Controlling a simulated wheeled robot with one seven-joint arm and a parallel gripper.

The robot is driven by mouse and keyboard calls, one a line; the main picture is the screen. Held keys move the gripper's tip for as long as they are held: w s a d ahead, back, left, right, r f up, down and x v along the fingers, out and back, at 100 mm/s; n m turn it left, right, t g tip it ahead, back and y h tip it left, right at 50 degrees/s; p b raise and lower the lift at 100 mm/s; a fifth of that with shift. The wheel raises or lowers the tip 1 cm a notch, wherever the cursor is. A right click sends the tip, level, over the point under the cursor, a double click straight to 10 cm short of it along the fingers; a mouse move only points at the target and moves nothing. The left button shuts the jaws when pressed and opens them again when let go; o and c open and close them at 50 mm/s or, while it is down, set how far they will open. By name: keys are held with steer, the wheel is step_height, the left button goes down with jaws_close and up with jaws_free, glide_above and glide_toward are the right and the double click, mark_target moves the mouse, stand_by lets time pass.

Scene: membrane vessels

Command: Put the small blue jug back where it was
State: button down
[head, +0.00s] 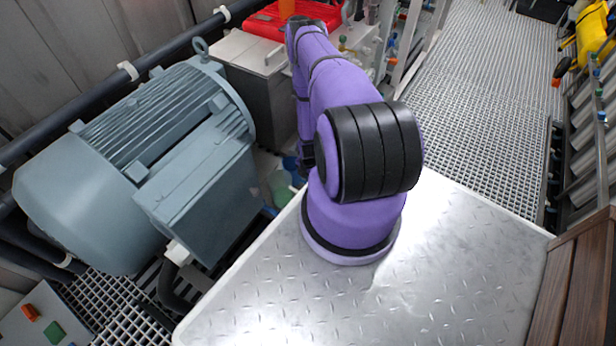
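My purple arm rises from the metal deck and reaches away over the far side. Its far end drops behind the arm's own links, so I cannot make out my gripper's fingers or anything between them. A small patch of blue (291,164) shows low beside the arm, right of the grey motor. It may be the small blue jug, but too little shows to tell. A pale green rounded thing (280,187) sits just below it, partly hidden by the deck edge and the arm.
A large grey-blue motor (150,155) fills the left, with dark pipes behind it. A grey box (255,75) and a red case (285,20) stand beyond. The diamond-plate deck (450,270) is bare. Grating floor (480,90) lies open at the upper right.

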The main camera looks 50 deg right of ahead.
steer(key=shift+f, duration=0.4)
steer(key=c, duration=1.1)
jaws_free()
steer(key=shift+f, duration=0.1)
